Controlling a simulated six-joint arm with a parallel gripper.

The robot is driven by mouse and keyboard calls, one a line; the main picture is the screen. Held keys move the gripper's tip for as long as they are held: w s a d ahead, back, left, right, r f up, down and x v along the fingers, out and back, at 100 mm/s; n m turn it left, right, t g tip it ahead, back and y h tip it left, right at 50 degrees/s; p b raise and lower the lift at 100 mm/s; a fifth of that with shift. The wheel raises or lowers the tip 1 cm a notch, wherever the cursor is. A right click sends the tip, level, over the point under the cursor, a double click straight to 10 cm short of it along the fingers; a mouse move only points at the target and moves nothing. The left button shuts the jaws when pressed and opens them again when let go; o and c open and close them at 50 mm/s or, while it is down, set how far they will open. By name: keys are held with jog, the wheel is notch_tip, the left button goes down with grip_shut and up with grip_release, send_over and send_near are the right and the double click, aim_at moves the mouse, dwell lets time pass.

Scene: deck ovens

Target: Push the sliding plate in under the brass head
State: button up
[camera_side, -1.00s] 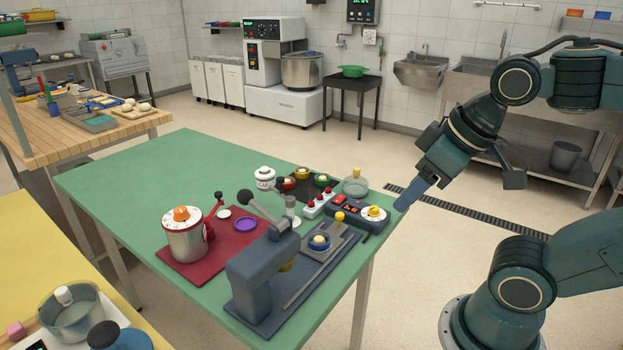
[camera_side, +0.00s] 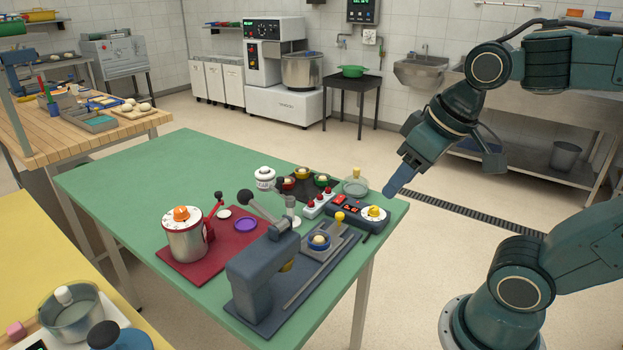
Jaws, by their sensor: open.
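The sliding plate (camera_side: 335,240) is a grey plate on the dark press base, with a yellow knob (camera_side: 340,217) at its far end. A blue ring with a pale dough piece (camera_side: 319,241) sits on it. The plate lies out to the right of the brass head (camera_side: 287,265), which is mostly hidden behind the grey press column (camera_side: 250,282). My gripper (camera_side: 389,192) is open and empty, pointing down-left. It appears above the table's right corner, to the upper right of the knob and apart from it.
A control box with a yellow dial (camera_side: 373,213) and a red-buttoned strip (camera_side: 318,204) stand beside the plate. A glass jar (camera_side: 355,184) stands behind them. A red-based pot (camera_side: 187,235) is left of the press. The green table (camera_side: 130,185) is clear at left.

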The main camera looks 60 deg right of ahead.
jog(key=w+d+m+g, duration=0.1)
jog(key=w+d+m, duration=0.25)
jog(key=w, duration=0.45)
jog(key=m+g, duration=0.4)
jog(key=m, duration=0.1)
send_over(340, 214)
notch_tip(340, 214, down, 12)
jog(key=shift+r, duration=0.1)
notch_tip(340, 214, down, 14)
jog(key=shift+r, duration=0.1)
jog(key=shift+c, duration=0.3)
grip_shut()
